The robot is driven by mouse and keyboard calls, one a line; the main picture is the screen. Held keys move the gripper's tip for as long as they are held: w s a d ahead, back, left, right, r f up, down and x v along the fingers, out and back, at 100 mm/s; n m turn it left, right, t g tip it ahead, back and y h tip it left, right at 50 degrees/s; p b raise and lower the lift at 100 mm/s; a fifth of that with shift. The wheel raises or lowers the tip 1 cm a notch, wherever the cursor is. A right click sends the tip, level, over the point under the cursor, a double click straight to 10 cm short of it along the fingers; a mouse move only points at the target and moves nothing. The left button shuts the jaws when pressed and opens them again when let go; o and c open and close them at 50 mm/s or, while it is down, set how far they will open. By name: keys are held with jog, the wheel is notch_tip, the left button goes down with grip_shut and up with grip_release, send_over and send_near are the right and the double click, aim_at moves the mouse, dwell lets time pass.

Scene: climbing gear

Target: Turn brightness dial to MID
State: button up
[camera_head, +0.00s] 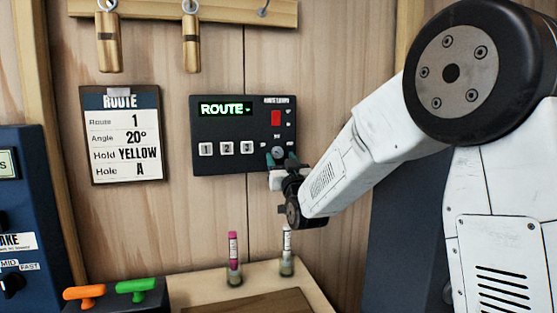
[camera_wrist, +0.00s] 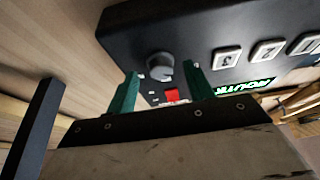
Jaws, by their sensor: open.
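The brightness dial is a round grey knob (camera_wrist: 159,66) on the black route lamps panel (camera_head: 203,162). In the wrist view it sits just beyond the fingertips, roughly between them. In the head view the knob (camera_head: 278,151) shows small above my gripper. My gripper (camera_wrist: 163,80) has two green fingers set apart, one on each side of the knob's line. It is open and appears empty. I cannot tell whether the fingers touch the knob. The dial's pointer and its labels are too small to read.
The panel also carries a red switch (camera_head: 276,118), a green-lit ROUTE display (camera_head: 225,109) and white number buttons (camera_head: 226,148). A route card (camera_head: 121,134) hangs left. Two marker pens, pink (camera_head: 233,250) and white (camera_head: 287,247), stand on the ledge below.

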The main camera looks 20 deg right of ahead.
jog(key=shift+w+r, duration=0.15)
jog(key=shift+w, duration=0.3)
jog(key=c, duration=1)
jog(key=shift+o, duration=0.2)
jog(key=shift+a, duration=0.15)
jog(key=shift+m, duration=0.3)
jog(key=m+h, duration=0.1)
jog(key=m, duration=0.1)
jog(key=m+h, duration=0.1)
jog(key=m, duration=0.2)
jog(key=m+g+h, duration=0.1)
jog(key=m+h, duration=0.1)
jog(key=shift+a+r+m, duration=0.1)
jog(key=shift+a+m, duration=0.15)
jog(key=shift+m, duration=0.15)
jog(key=m+g+h, duration=0.1)
jog(key=m, duration=0.2)
jog(key=m+g+h, duration=0.1)
jog(key=m, duration=0.3)
jog(key=shift+a+r+h, duration=0.15)
jog(key=shift+r+h, duration=0.05)
jog(key=shift+h, duration=0.1)
jog(key=shift+m+g, duration=0.3)
jog(key=shift+m, duration=0.2)
